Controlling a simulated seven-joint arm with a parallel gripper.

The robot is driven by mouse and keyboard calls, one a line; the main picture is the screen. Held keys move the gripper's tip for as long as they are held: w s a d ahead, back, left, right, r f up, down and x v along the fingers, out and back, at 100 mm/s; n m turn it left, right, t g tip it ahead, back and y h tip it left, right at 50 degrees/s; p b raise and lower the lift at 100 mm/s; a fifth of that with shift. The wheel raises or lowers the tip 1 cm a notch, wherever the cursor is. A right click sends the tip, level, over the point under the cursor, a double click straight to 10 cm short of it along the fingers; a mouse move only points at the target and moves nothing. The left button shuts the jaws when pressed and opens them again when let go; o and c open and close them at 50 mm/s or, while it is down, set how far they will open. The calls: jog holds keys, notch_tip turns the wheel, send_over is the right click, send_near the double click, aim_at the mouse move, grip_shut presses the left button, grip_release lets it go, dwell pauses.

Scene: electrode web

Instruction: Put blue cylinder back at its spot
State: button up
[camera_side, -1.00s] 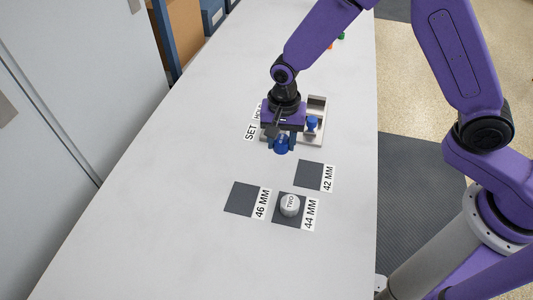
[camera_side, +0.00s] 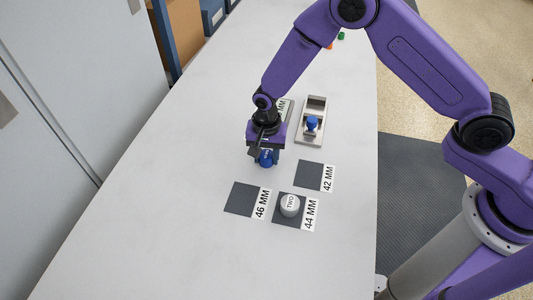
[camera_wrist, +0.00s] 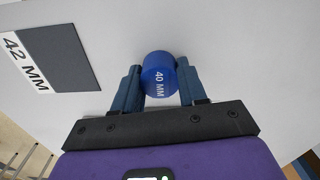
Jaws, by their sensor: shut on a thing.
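The blue cylinder (camera_side: 266,158) is held between the fingers of my gripper (camera_side: 264,161), which is shut on it above the table. In the wrist view the cylinder (camera_wrist: 159,74), marked "40 MM", sits between the two fingertips (camera_wrist: 158,84). In the side view, the dark squares labelled 46 MM (camera_side: 241,198) and 42 MM (camera_side: 309,174) are bare. The dark square labelled 44 MM (camera_side: 279,217) carries a pale grey cylinder (camera_side: 290,206) marked "TWO". A label ending in "MM" (camera_side: 283,108) is partly hidden behind my gripper, so its number cannot be read.
A metal fixture (camera_side: 302,136) with a blue-topped part (camera_side: 311,124) stands right of my gripper. Small green (camera_side: 341,36) and orange (camera_side: 330,46) items lie far back. The table left of my gripper is clear.

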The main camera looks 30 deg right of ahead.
aim_at(267, 154)
jog(key=o, duration=1.1)
jog(key=shift+f, duration=0.1)
notch_tip(267, 154, up, 12)
jog(key=shift+r, duration=0.15)
jog(key=shift+r, duration=0.1)
